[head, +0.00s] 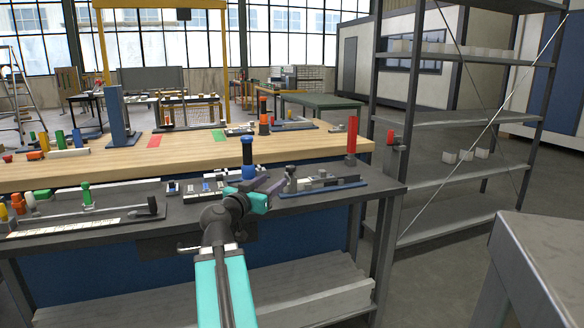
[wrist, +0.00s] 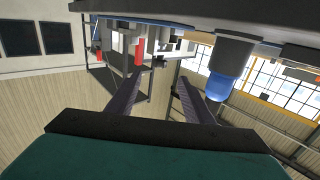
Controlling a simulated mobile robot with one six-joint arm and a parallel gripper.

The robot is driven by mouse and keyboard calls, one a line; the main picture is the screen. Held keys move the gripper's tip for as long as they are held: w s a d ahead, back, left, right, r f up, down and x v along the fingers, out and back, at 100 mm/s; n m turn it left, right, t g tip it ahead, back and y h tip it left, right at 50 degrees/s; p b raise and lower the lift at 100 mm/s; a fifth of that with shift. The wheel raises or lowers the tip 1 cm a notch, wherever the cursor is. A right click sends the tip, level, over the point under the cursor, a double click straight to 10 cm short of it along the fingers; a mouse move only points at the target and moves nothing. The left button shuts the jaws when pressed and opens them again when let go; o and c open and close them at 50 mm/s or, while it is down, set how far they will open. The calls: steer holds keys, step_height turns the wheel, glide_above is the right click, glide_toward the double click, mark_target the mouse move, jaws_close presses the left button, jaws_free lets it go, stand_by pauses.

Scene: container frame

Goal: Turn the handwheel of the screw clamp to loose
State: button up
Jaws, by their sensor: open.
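My gripper (head: 276,186) is over the right part of the dark bench. Its two dark fingers (wrist: 161,76) are spread apart in the wrist view, with nothing between them. A low grey fixture on a blue base plate (head: 345,183) lies just right of the fingertips, with a dark knob-like part (head: 291,170) at its left end. This may be the screw clamp and its handwheel; the small size leaves this unsure. I cannot tell whether the fingers touch it. Part of its base is hidden behind the gripper.
A red-topped post (head: 351,138) stands at the right. A fixture with a green handle (head: 87,196) lies left. A shelf rack (head: 450,117) is right.

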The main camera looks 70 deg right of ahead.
mark_target(288, 171)
steer(key=shift+s+d+r+p, duration=0.1)
steer(key=shift+d+p, duration=1.15)
steer(key=shift+p, duration=3.7)
steer(key=shift+s+d+p, duration=0.15)
steer(key=shift+s+d, duration=0.1)
steer(key=shift+d, duration=1.55)
steer(key=shift+s+d+p, duration=0.15)
steer(key=shift+s+d, duration=0.05)
steer(key=shift+d, duration=1.6)
steer(key=shift+s+d+p, duration=0.15)
steer(key=shift+s+d, duration=0.1)
steer(key=shift+d, duration=1.55)
steer(key=shift+c, duration=0.2)
